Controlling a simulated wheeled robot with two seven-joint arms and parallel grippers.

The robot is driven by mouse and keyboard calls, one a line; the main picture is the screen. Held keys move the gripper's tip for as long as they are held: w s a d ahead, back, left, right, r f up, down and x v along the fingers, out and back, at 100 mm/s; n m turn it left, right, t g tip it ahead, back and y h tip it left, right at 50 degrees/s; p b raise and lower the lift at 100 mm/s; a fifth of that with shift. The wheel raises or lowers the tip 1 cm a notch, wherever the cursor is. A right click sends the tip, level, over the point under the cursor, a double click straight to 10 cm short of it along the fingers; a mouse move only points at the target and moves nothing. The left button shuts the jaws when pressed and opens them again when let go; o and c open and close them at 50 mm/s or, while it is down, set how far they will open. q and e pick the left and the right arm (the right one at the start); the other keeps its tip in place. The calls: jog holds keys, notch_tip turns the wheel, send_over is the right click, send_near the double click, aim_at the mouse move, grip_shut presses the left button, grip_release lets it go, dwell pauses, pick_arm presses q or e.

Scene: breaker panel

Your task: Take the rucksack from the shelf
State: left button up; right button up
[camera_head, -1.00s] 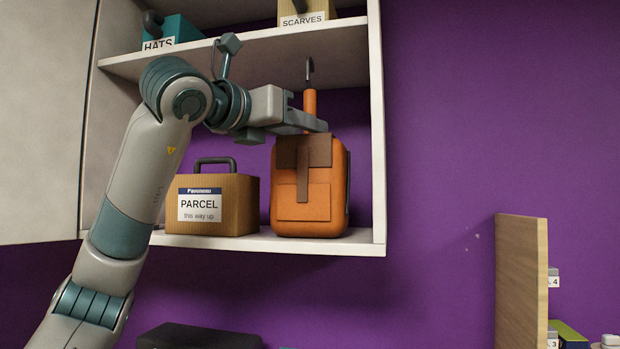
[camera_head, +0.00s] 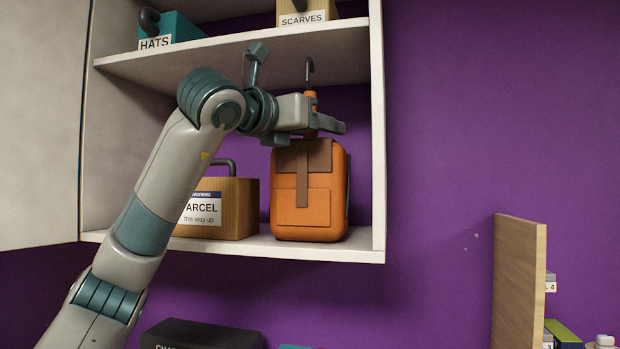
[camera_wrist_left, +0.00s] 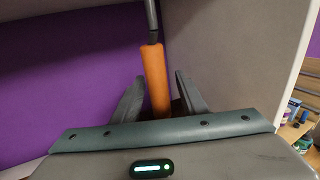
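The orange rucksack (camera_head: 325,208) with brown flap and strap stands upright on the lower shelf (camera_head: 290,249), near its right end. A slim orange rod (camera_head: 311,99) with a grey hook on top rises above it; I cannot tell whether it is fixed to the rucksack. My left gripper (camera_head: 336,127) is level, just above the rucksack's top. In the left wrist view the rod (camera_wrist_left: 155,78) stands between the fingers of the open left gripper (camera_wrist_left: 159,86), with gaps beside it. The rucksack body is hidden there. My right gripper is not in view.
A cardboard parcel (camera_head: 235,210) with a dark handle stands left of the rucksack, partly behind my arm. A HATS box (camera_head: 178,30) and SCARVES box (camera_head: 307,13) sit on the upper shelf. The cabinet's right wall (camera_head: 377,150) is close by. A wooden panel (camera_head: 518,285) stands at right.

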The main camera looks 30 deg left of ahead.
pick_arm(q)
jog(key=shift+w, duration=0.6)
jog(key=shift+s, duration=0.1)
grip_shut()
dwell(1.1)
